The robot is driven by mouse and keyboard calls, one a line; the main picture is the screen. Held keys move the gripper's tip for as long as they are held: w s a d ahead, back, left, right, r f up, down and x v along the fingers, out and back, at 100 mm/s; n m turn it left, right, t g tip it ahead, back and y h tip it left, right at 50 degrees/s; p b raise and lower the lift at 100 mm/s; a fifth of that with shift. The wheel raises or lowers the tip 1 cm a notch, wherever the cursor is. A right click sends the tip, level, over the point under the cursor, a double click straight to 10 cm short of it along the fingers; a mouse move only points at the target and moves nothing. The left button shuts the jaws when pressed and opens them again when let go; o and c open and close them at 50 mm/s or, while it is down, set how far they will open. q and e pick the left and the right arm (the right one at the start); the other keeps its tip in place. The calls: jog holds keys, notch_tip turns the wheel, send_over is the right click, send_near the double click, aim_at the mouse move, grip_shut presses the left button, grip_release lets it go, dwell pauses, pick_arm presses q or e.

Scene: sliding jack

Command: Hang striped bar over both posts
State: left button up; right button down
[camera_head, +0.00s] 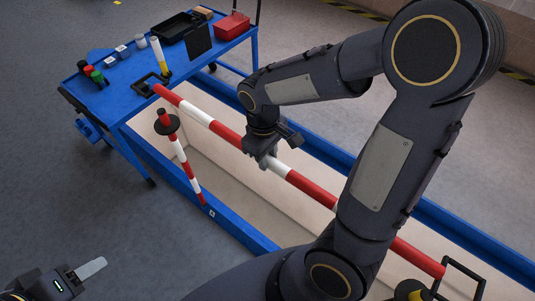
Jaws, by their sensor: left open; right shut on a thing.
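The red and white striped bar (223,130) slants across the view from upper left to lower right, with a black rectangular loop at each end, one at left (150,83) and one at right (461,276). My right gripper (266,157) is shut on the bar near its middle; the forearm hides part of the bar. A red and white striped post (180,155) with a black disc near its top stands at the blue rail, left of and apart from the bar. A second post is not clearly seen. My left gripper (75,275) is open and empty at the lower left, partly cut off.
A blue cart (120,98) at the upper left holds black trays, a red bin (232,25), small boxes and a yellow and white cylinder (159,56). A blue-railed pit (225,182) lies below the bar. A yellow and black object (410,289) shows partly at lower right.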

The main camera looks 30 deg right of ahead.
notch_tip(320, 180, down, 6)
jog(key=b, duration=0.5)
dwell(0.4)
dwell(1.5)
jog(key=shift+f+b, duration=0.75)
jog(key=shift+f, duration=0.25)
jog(key=shift+f, duration=0.1)
dwell(0.5)
jog(key=shift+f+b, duration=2.45)
jog(key=shift+f, duration=0.4)
jog(key=shift+f, duration=0.15)
jog(key=shift+f+b, duration=1.9)
jog(key=shift+f, duration=0.3)
